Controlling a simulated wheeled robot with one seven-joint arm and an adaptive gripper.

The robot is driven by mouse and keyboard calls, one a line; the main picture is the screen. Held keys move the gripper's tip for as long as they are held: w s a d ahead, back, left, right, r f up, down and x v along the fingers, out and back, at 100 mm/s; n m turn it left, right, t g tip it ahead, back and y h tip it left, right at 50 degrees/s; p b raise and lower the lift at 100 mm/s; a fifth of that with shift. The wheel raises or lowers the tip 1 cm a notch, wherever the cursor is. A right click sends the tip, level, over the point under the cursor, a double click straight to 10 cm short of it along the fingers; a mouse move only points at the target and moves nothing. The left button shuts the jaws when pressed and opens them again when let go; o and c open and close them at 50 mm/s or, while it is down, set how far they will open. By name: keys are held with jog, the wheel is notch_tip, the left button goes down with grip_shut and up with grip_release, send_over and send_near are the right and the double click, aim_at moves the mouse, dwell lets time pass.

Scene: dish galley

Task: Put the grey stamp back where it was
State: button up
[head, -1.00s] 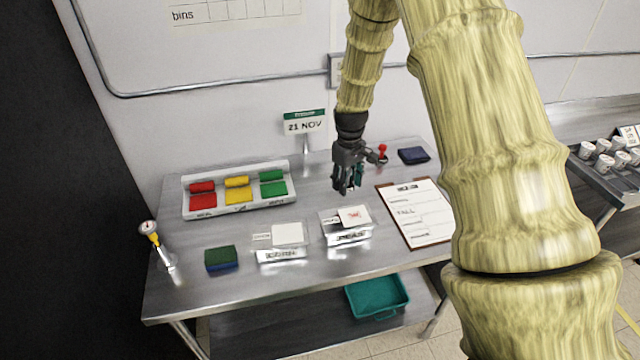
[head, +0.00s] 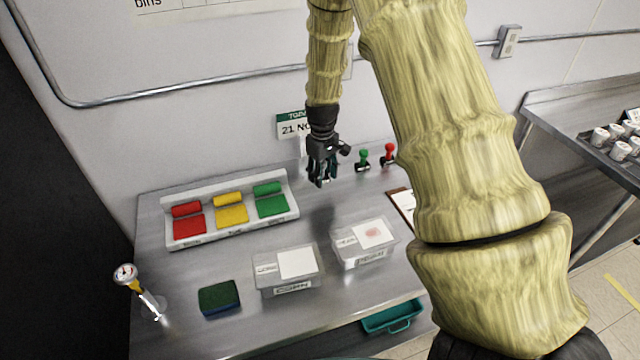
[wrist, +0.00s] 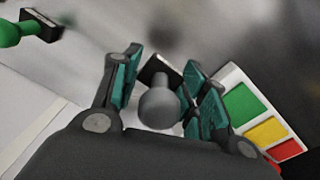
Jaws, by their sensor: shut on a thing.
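My gripper (head: 322,176) is above the back of the steel table, in front of the date sign. In the wrist view its fingers (wrist: 165,92) are closed around the grey stamp (wrist: 158,106), whose round grey knob faces the camera; its dark base with a white edge shows beyond. The stamp is hard to make out in the head view. A green stamp (head: 363,160) and a red stamp (head: 389,153) stand upright at the back of the table, right of my gripper. The green stamp also shows at the upper left of the wrist view (wrist: 12,33).
A white tray (head: 233,232) with red, yellow and green blocks lies to the left. Two clear tubs (head: 288,272) (head: 364,244) with cards on top stand in front, beside a green-blue sponge (head: 219,297). The date sign (head: 291,125) stands behind. My arm hides the table's right part.

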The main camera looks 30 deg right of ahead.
aim_at(321, 194)
jog(key=f, duration=0.1)
jog(key=w+f, duration=0.1)
jog(key=shift+w+f, duration=0.1)
jog(key=shift+f, duration=0.2)
jog(key=shift+s+f+p, duration=0.3)
jog(key=shift+f+p, duration=0.15)
jog(key=shift+p, duration=0.05)
jog(key=shift+w+f+p, duration=0.2)
jog(key=shift+f+p, duration=0.25)
jog(key=shift+f, duration=1)
jog(key=shift+s+r, duration=0.15)
jog(key=shift+s, duration=0.05)
jog(key=o, duration=1.1)
jog(key=shift+w+f, duration=0.1)
jog(key=shift+f, duration=0.1)
jog(key=shift+a+r+b, duration=0.15)
jog(key=shift+r+b, duration=2.2)
jog(key=shift+r, duration=3.8)
